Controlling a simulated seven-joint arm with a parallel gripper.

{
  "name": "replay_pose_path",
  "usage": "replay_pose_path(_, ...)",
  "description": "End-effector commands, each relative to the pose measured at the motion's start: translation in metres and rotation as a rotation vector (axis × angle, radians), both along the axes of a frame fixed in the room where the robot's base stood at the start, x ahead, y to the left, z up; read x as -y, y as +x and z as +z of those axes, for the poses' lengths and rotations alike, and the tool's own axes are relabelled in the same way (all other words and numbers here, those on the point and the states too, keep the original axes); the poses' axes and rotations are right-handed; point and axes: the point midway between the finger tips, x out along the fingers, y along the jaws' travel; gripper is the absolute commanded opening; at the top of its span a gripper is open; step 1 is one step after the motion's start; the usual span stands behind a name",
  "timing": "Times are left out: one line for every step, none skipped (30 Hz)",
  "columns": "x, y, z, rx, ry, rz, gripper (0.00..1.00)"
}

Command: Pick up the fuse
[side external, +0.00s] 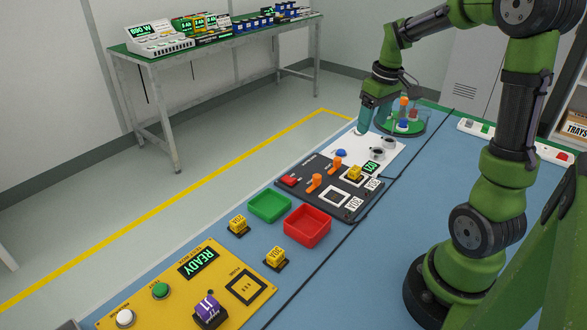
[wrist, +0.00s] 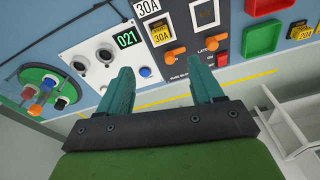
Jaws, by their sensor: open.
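Several yellow fuse blocks are in view, and I cannot tell which one the task means. One marked 30A (wrist: 161,34) sits in a framed slot of the dark panel; it also shows in the side view (side external: 354,173). Two more, a 20A block (side external: 238,224) and a 30A block (side external: 275,259), stand on small dark bases on the blue table. My gripper (side external: 374,120) is open and empty at the far end of the table, beside the white panel. In the wrist view its teal fingers (wrist: 163,75) are apart with no fuse between them.
The dark panel (side external: 318,198) has orange levers and an empty framed slot. The white panel (side external: 387,151) has knobs and a display. A green turntable (side external: 418,125) carries coloured pegs. Green (side external: 270,219) and red trays (side external: 325,238) and a yellow READY panel (side external: 165,292) lie nearer.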

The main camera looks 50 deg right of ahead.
Motion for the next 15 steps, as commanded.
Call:
replay_pose_path(0.003, 0.003, 0.004, -0.003, -0.010, 0.060, 0.66)
replay_pose_path(0.003, 0.003, 0.007, -0.002, -0.017, 0.092, 0.66)
replay_pose_path(0.003, 0.003, 0.008, -0.005, -0.021, 0.126, 0.66)
replay_pose_path(0.002, 0.002, 0.008, -0.008, -0.020, 0.144, 0.66)
replay_pose_path(0.001, 0.002, 0.006, -0.010, -0.019, 0.158, 0.66)
replay_pose_path(0.001, 0.002, 0.004, -0.011, -0.019, 0.170, 0.66)
replay_pose_path(0.001, 0.002, 0.001, -0.012, -0.018, 0.175, 0.66)
replay_pose_path(0.001, 0.003, -0.002, -0.012, -0.018, 0.178, 0.66)
replay_pose_path(0.001, 0.004, -0.008, -0.012, -0.019, 0.179, 0.66)
replay_pose_path(0.000, 0.004, -0.014, -0.013, -0.017, 0.178, 0.66)
replay_pose_path(0.000, 0.004, -0.021, -0.014, -0.016, 0.177, 0.66)
replay_pose_path(0.000, 0.006, -0.029, -0.013, -0.016, 0.177, 0.66)
replay_pose_path(0.000, 0.006, -0.037, -0.014, -0.016, 0.178, 0.66)
replay_pose_path(0.000, 0.007, -0.043, -0.014, -0.015, 0.177, 0.66)
replay_pose_path(0.000, 0.008, -0.052, -0.013, -0.016, 0.176, 0.66)
